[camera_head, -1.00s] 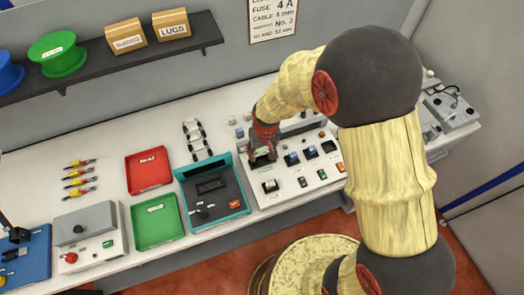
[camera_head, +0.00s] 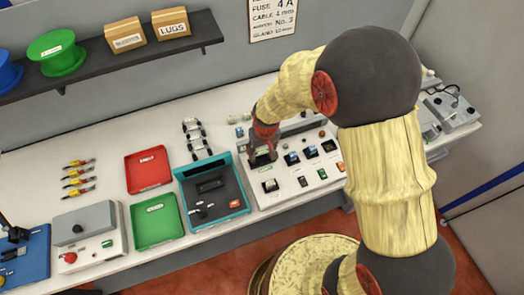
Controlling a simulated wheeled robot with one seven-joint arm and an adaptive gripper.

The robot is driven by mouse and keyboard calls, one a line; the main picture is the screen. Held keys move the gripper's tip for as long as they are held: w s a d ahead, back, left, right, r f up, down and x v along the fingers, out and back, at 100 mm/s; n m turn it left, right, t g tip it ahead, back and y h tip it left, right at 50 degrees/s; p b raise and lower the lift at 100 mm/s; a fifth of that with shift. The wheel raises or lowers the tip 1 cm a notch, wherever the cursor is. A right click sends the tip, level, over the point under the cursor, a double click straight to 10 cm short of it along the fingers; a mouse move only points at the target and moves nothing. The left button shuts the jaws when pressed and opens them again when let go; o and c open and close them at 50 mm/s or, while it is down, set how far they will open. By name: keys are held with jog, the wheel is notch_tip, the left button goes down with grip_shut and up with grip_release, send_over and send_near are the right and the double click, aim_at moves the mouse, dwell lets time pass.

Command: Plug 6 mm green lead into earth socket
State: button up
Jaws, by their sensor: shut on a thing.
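My gripper (camera_head: 262,157) points down over the left part of a white panel (camera_head: 274,200) that bears several small sockets and switches. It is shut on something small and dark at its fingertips. I cannot make out the colour or shape of that thing, nor a green lead. The fingertips are at or just above the panel's face; whether they touch it I cannot tell. I cannot tell which socket is the earth socket, and the part of the panel behind my gripper is hidden.
A teal-edged tray (camera_head: 245,208) stands close left of the panel. Red (camera_head: 165,179) and green (camera_head: 140,242) trays, yellow-and-red tools (camera_head: 78,174) and a grey-white box (camera_head: 118,237) lie further left. A shelf (camera_head: 95,64) hangs behind. Bare worktop (camera_head: 35,190) shows at the left.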

jog(key=shift+f, duration=0.1)
dwell(0.3)
jog(key=o, duration=1.3)
jog(key=shift+c, duration=0.2)
jog(key=shift+o, duration=0.9)
jog(key=shift+o, duration=1.2)
jog(key=shift+r+p, duration=2.25)
jog(key=shift+r, duration=1.3)
jog(key=shift+s, duration=0.1)
